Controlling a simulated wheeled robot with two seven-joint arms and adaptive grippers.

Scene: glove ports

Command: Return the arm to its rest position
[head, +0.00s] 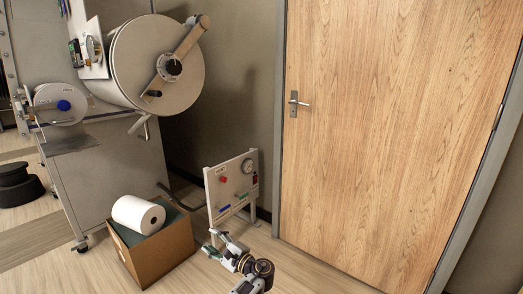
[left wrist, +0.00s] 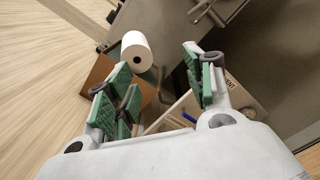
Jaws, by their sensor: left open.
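My left gripper (head: 220,246) shows at the bottom middle of the head view, in front of a small white panel on legs (head: 232,186). In the left wrist view its two green-padded fingers (left wrist: 158,92) are spread apart with nothing between the pads. Behind them lie a white paper roll (left wrist: 137,52) and the panel (left wrist: 245,100), partly hidden by the right-hand finger. My right gripper is in neither view.
A cardboard box (head: 160,250) with a white roll (head: 138,214) on top stands left of the gripper. A glove-port machine (head: 130,60) with a large round port is at the upper left. A closed wooden door (head: 390,130) fills the right. Floor before the door is clear.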

